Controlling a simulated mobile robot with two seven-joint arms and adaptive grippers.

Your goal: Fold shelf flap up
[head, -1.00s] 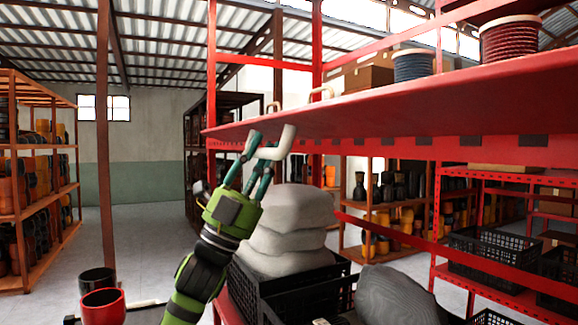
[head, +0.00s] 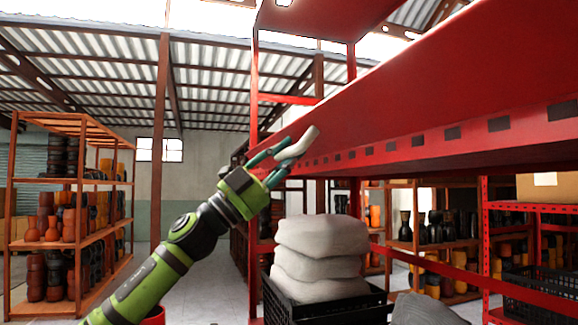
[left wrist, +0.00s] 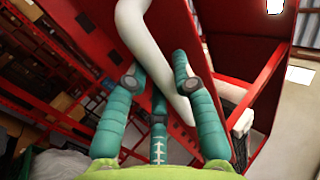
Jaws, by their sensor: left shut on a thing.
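The red shelf flap (head: 410,90) is a long panel across the upper right of the head view, tilted so that its broad face shows. A pale curved handle (head: 300,142) is at its near left end. My left gripper (head: 279,153) is shut on this handle, with the arm reaching up from the lower left. In the left wrist view, the handle (left wrist: 143,38) runs between the teal fingers (left wrist: 160,80), in front of red shelf parts. My right gripper is not in view.
Grey-white sacks (head: 320,246) are stacked in a black crate (head: 330,308) below the flap. Red shelf beams run at the right. Floor between the racks is clear.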

